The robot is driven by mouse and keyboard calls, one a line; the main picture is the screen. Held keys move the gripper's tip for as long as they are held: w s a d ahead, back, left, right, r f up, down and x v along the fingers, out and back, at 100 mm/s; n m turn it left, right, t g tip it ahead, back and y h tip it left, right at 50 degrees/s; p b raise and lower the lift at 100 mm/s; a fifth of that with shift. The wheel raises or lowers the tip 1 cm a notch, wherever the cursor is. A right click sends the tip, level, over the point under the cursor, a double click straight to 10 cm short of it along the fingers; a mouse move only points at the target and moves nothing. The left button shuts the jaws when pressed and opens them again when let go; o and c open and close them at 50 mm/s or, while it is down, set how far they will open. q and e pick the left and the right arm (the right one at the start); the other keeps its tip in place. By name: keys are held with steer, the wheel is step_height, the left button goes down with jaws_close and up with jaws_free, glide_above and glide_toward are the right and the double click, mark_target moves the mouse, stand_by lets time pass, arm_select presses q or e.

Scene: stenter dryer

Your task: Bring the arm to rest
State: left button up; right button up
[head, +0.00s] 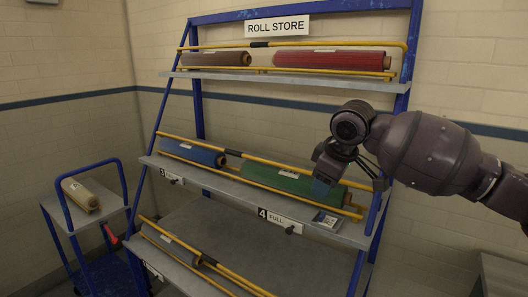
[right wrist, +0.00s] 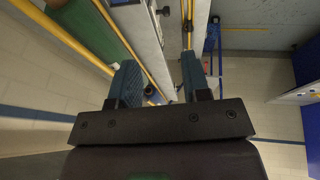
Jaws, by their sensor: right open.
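My right arm (head: 432,152) reaches in from the right in the head view. My right gripper (head: 348,182) is in front of the right end of the middle shelf, near the green roll (head: 278,180). It is open; its two blue-tipped fingers (right wrist: 158,75) stand apart in the right wrist view. No roll is between them. A shelf edge and a dark knob show beyond the gap. The right end of the green roll is partly hidden behind the gripper in the head view. My left gripper is not in view.
The blue-framed roll store rack (head: 196,95) holds a blue roll (head: 192,152), a red roll (head: 328,60) and a brown roll (head: 216,59). A trolley (head: 52,206) with a beige roll (head: 82,195) stands at left. A small card or device (head: 327,220) lies on the middle shelf.

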steer(key=w+a+r+n+t+y, duration=0.1)
steer(key=w+a+r+t+y, duration=0.25)
steer(key=a+t, duration=0.3)
steer(key=s+d+f+m+t+h, duration=0.1)
steer(key=s+d+f+m+t, duration=0.1)
steer(key=s+d+f, duration=0.6)
steer(key=s+d+f+m+t, duration=0.1)
steer(key=s+f+m+t, duration=0.2)
steer(key=f, duration=0.9)
steer(key=s+d+f+m+h, duration=0.1)
steer(key=s+d+f+m, duration=0.1)
steer(key=s+d+f, duration=0.6)
steer(key=s+d+f+m+g+h, duration=0.3)
steer(key=s+f+m+g, duration=0.1)
steer(key=s+f, duration=1.3)
steer(key=s, duration=0.3)
steer(key=shift+s, duration=0.15)
steer(key=shift+d+h, duration=0.1)
steer(key=shift+h, duration=0.15)
